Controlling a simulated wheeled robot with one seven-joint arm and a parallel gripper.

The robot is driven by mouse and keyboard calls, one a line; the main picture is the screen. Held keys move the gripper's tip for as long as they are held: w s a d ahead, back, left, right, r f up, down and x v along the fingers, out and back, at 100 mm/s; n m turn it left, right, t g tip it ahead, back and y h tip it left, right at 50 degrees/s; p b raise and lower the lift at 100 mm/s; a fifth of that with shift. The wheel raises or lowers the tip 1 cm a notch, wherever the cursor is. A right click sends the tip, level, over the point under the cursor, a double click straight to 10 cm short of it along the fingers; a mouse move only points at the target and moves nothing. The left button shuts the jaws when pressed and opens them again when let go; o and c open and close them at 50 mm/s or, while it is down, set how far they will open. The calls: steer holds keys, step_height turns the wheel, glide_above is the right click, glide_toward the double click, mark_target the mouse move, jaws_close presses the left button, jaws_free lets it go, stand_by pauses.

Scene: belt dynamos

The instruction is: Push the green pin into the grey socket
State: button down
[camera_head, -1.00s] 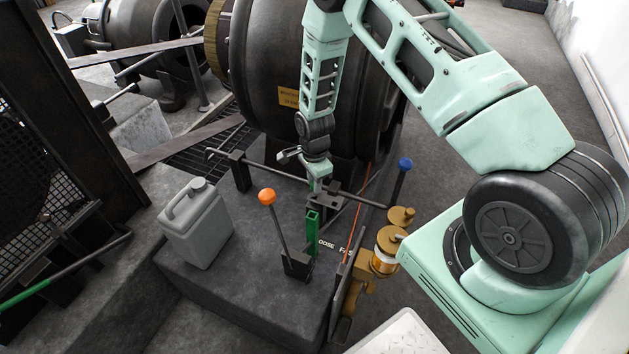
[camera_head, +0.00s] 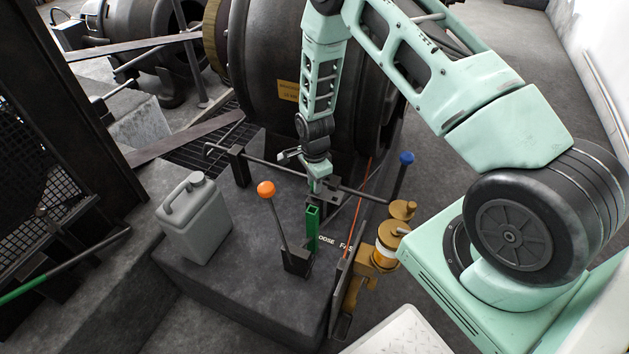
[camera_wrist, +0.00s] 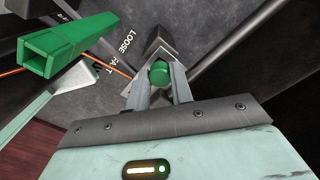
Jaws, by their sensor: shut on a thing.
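My gripper (camera_wrist: 160,78) is shut on the green pin (camera_wrist: 160,72); its round end shows between the two fingers in the wrist view. A dark grey block (camera_wrist: 158,42), which looks like the grey socket, lies just beyond the pin. The pin's far end is hidden, so I cannot tell how deep it sits or whether it touches the block. In the head view my gripper (camera_head: 317,185) points down beside the dark rod in front of the big machine; the pin and socket are too small to tell there.
A green square tube (camera_head: 312,222) stands close in front of my gripper. An orange-knobbed lever (camera_head: 273,215) and a blue-knobbed lever (camera_head: 400,178) flank it. A grey jug (camera_head: 194,225) stands left, brass fittings (camera_head: 387,240) right. The plinth front is clear.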

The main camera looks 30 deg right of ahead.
steer(key=shift+f, duration=0.45)
steer(key=c, duration=1.1)
jaws_free()
steer(key=shift+c, duration=0.2)
step_height(320, 180, up, 17)
steer(key=p, duration=0.2)
steer(key=shift+r, duration=0.2)
